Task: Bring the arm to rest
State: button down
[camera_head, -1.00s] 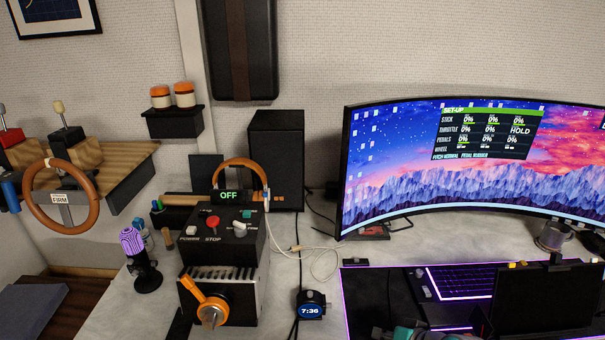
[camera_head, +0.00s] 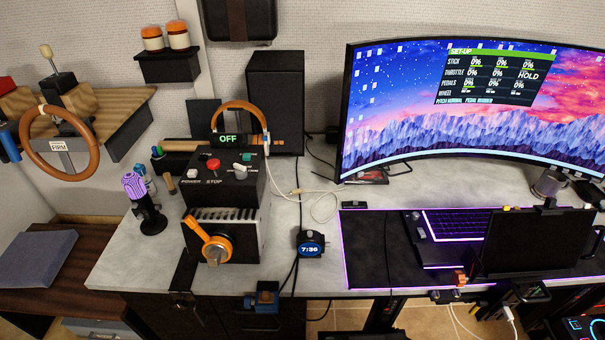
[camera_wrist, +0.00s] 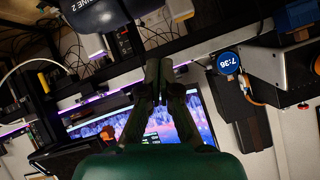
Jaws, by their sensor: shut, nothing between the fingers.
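My gripper (camera_wrist: 159,75) shows in the wrist view, with its two dark fingers together and nothing between them. The green body of my arm end fills the bottom of that view. The fingers stand out in front of the desk edge and the lit monitor (camera_wrist: 196,112); I cannot tell how far they are from either. My gripper and arm do not show clearly in the head view.
The desk holds a control box with an orange lever (camera_head: 215,245), a round clock (camera_head: 311,246), a purple-topped microphone (camera_head: 140,200), a keyboard (camera_head: 465,224) and a curved monitor (camera_head: 480,110). A steering wheel (camera_head: 60,145) is at left. Bare desk (camera_head: 270,270) lies around the clock.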

jog(key=s+r+n+t, duration=0.1)
jog(key=s+r, duration=0.3)
jog(key=s, duration=0.3)
jog(key=s+r+n+t, duration=0.1)
jog(key=s+r, duration=0.3)
jog(key=s, duration=0.3)
jog(key=s+r+n+t+h, duration=0.1)
jog(key=s+r, duration=0.3)
jog(key=s, duration=0.3)
jog(key=shift+r, duration=0.25)
